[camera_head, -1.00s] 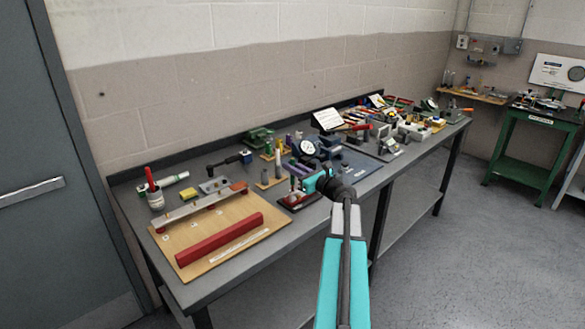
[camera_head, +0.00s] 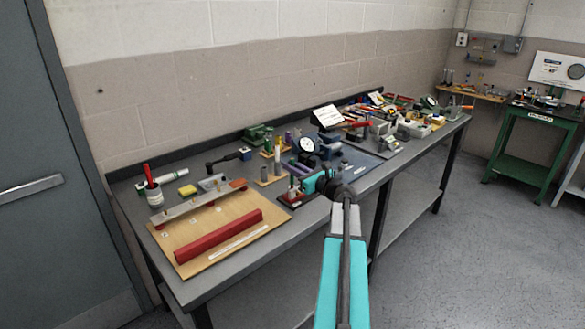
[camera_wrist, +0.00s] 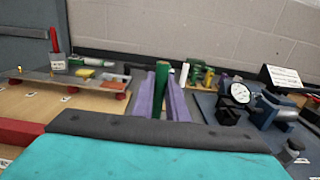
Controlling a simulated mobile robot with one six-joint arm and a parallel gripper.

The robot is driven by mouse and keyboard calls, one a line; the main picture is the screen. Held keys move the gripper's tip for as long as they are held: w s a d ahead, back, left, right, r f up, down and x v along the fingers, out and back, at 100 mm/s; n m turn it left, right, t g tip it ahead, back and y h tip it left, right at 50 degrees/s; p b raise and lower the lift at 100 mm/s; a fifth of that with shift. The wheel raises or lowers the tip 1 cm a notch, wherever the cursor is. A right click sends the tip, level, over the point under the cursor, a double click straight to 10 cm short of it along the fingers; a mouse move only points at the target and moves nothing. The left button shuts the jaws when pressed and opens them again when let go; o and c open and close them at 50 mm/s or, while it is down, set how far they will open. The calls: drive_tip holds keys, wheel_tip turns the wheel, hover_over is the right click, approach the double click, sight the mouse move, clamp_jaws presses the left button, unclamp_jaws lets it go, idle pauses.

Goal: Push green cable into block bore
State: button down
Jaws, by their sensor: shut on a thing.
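My gripper (camera_wrist: 165,80) shows in the wrist view as two purple fingers. They are shut on the green cable (camera_wrist: 161,92), which stands between them as a dark green upright strip. In the head view, my gripper (camera_head: 301,171) is over the front part of the long bench, above a small dark red base (camera_head: 293,201). The cable's lower end is hidden behind the wrist housing in the wrist view. I cannot make out the block's bore in either view, nor whether the cable touches it.
A wooden board with a red bar (camera_head: 219,236) lies to the left on the grey bench (camera_head: 190,288). A round dial gauge (camera_wrist: 240,93) and a blue vise (camera_wrist: 268,108) stand close on the right. Several small upright items stand behind the gripper.

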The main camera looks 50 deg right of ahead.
sight(292, 159)
drive_tip(key=shift+f+b, duration=0.4)
drive_tip(key=shift+f, duration=0.2)
idle(0.3)
drive_tip(key=c, duration=1.7)
unclamp_jaws()
drive_tip(key=shift+o, duration=0.2)
drive_tip(key=shift+r+p, duration=1.75)
drive_tip(key=shift+r, duration=0.8)
drive_tip(key=s+b, duration=0.3)
drive_tip(key=s, duration=1)
drive_tip(key=shift+s+a+b, duration=0.35)
drive_tip(key=shift+a+b, duration=0.05)
